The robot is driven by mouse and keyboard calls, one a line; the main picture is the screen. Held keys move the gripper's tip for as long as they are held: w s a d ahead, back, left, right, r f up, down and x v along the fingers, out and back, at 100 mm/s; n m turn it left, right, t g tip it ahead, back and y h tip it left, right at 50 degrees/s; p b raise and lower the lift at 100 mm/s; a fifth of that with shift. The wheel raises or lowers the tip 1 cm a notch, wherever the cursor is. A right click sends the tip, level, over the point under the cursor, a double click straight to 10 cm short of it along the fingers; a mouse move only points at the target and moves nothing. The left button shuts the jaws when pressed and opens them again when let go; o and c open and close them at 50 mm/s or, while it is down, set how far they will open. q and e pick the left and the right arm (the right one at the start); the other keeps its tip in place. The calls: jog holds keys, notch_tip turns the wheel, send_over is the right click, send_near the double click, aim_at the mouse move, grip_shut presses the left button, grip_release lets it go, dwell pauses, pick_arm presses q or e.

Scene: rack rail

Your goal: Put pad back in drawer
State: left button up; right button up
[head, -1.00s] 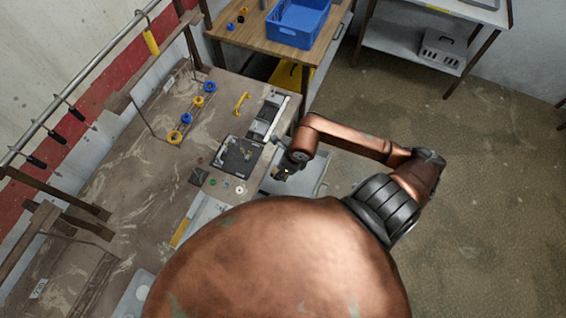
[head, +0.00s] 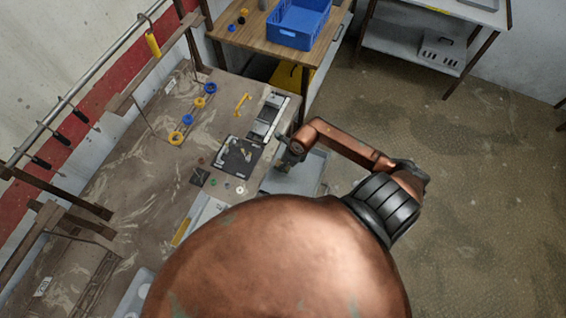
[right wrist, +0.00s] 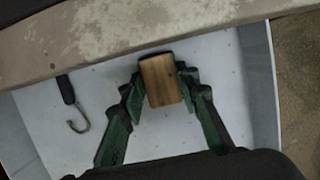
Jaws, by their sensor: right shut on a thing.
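The pad (right wrist: 161,80) is a small brown wooden block in the right wrist view. My right gripper (right wrist: 160,88) is shut on it, with one green-and-black finger on each side. The light grey drawer (right wrist: 215,70) is pulled open and lies below the gripper and pad in that view; I cannot tell whether the pad touches its floor. In the head view the drawer (head: 308,174) juts out from the bench's right edge, and my right gripper (head: 284,163) is over its left part. The pad is not clear there. My left gripper is not in view.
A hook with a black handle (right wrist: 72,108) lies in the drawer, left of the pad. The bench edge (right wrist: 130,28) runs along the drawer's far side. The bench top carries a dark mat (head: 238,157), a yellow tool (head: 241,103) and several small rings.

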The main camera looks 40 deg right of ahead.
jog(key=o, duration=1.2)
jog(key=shift+f, duration=0.1)
jog(key=b+v, duration=0.1)
jog(key=v, duration=1.1)
